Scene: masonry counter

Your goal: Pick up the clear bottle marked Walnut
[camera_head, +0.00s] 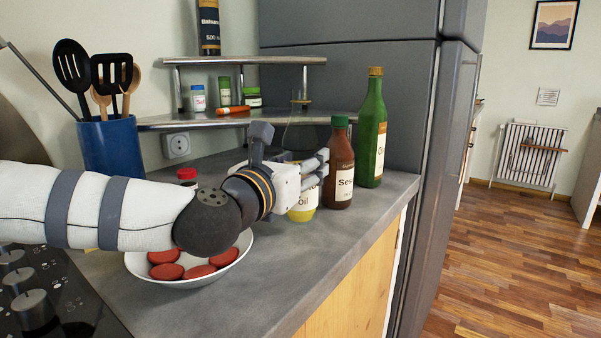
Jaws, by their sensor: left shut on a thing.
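The clear bottle (303,214) stands on the grey counter, with yellow liquid at its base and a pale label. The word "oil" shows on the label; the writing above it is hidden by my gripper, so I cannot read Walnut. My left gripper (316,172) reaches in from the left and is shut on this bottle at mid-body. Its fingers cover much of the bottle's middle. The bottle looks upright, and I see no clear gap under it. My right gripper is not in view.
A brown sauce bottle (339,170) stands close to the right of the fingers, with a green bottle (372,135) behind it. A white bowl (205,280) of red pieces lies under my arm. A blue utensil pot (110,150) and metal shelf (240,122) stand behind.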

